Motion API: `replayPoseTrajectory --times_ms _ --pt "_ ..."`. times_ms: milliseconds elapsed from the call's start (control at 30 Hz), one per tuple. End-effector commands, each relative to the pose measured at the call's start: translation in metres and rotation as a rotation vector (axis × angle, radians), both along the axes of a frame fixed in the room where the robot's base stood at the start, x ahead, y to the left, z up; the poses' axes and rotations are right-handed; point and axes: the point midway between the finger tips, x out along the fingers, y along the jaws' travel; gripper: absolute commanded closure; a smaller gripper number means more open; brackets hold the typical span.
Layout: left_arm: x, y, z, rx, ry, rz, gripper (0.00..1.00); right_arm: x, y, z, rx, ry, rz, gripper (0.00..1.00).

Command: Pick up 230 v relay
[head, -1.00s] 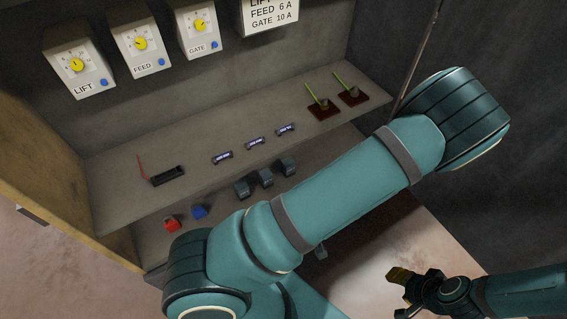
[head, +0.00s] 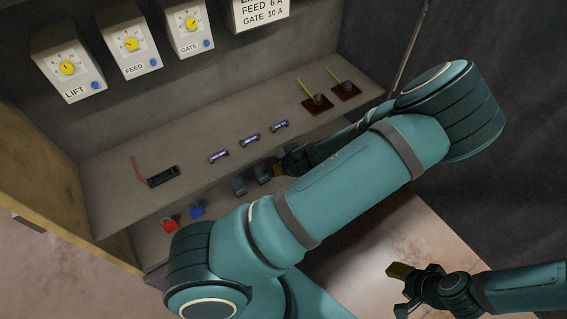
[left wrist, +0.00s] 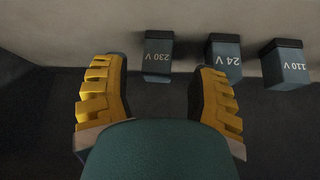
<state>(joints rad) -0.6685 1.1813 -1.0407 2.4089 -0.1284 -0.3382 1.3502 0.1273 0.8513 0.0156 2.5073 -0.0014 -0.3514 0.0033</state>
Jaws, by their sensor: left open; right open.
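The 230 V relay (left wrist: 158,57), a small grey-blue block with a dark end, sits ahead between the fingers of my left gripper (left wrist: 160,95), apart from both. The gripper is open and empty. To its right in the left wrist view stand the 24 V relay (left wrist: 224,58) and the 110 V relay (left wrist: 287,65). In the head view my left gripper (head: 279,166) is at the right end of the relay row, and it seems to hide the 230 V relay. My right gripper (head: 402,290) is open and empty, low at the right, away from the shelves.
Several small fuses (head: 218,156), a black holder (head: 163,177) with a red wire and two brown bases (head: 345,92) lie on the upper shelf. A red block (head: 168,225) and a blue block (head: 196,209) are left of the relays below. Dials line the back wall.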

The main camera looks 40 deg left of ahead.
Motion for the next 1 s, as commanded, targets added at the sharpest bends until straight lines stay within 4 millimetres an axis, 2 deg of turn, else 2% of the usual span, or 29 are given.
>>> replayPoseTrajectory --times_ms 233,500,867,967,1000 --pt "0.008 0.016 0.0 0.001 -0.001 0.003 0.41 0.0 0.0 -0.001 0.0 -0.001 0.0 0.53" --pt "0.018 0.036 -0.036 0.003 0.003 0.0 0.41 0.003 0.0 -0.014 -0.001 -0.006 -0.001 0.53" --pt "0.02 0.039 -0.042 0.0 0.0 -0.001 0.41 0.003 0.0 -0.014 -0.001 -0.008 -0.002 0.53" --pt "0.02 0.039 -0.042 0.0 0.0 -0.001 0.7 0.003 0.0 -0.014 -0.001 -0.008 -0.002 0.53" --pt "0.02 0.039 -0.042 0.0 0.0 0.0 0.84 0.003 0.0 -0.014 -0.001 -0.008 -0.002 0.53"
